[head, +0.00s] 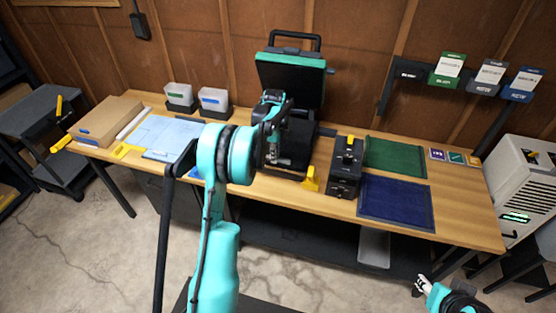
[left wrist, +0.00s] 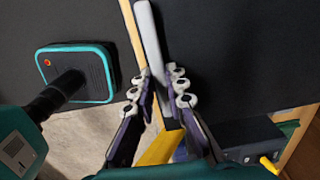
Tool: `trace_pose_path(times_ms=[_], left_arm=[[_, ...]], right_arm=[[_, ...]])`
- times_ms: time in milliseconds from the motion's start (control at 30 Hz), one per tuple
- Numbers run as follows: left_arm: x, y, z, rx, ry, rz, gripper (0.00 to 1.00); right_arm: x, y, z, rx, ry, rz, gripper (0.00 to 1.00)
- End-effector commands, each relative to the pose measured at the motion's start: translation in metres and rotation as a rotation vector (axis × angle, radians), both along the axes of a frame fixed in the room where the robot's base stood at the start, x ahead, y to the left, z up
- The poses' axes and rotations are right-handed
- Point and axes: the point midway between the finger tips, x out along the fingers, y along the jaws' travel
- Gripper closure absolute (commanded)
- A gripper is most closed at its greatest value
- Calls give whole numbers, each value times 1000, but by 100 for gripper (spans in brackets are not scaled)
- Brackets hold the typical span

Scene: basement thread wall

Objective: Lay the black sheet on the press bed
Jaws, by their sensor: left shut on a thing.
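The press (head: 290,75) stands at the back of the bench with its green-edged lid raised. My left gripper (head: 275,158) is over the press bed area, partly hidden by its own arm. The black sheet (head: 299,140) shows as a dark surface beside it, and I cannot tell its edge from the black bed beneath. In the left wrist view, my left gripper (left wrist: 165,95) is shut at the edge of a broad dark surface, which seems to be the sheet (left wrist: 235,55). My right gripper (head: 422,284) is low at the bottom right, away from the bench; its opening is unclear.
Green (head: 396,157) and navy (head: 396,200) mats lie farther right. Pale blue sheets (head: 170,137), two bins and a cardboard box (head: 107,120) are left.

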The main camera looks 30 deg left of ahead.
Motion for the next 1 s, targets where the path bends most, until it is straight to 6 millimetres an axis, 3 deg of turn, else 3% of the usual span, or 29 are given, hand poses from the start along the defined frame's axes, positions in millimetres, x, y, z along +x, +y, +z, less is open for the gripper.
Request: trace_pose_path(times_ms=[433, 800, 833, 867, 900, 1000], left_arm=[[0, 0, -52, 0, 0, 1, 100], [0, 0, -57, 0, 0, 1, 100], [0, 0, -56, 0, 0, 1, 79], [0, 0, -56, 0, 0, 1, 71], [0, 0, -55, 0, 0, 1, 66], [0, 0, -55, 0, 0, 1, 66]], right_arm=[[0, 0, -10, 0, 0, 0, 60], [0, 0, -13, 0, 0, 0, 60], [0, 0, -12, 0, 0, 0, 60], [0, 0, -12, 0, 0, 0, 60], [0, 0, -11, 0, 0, 0, 60], [0, 0, -11, 0, 0, 0, 60]])
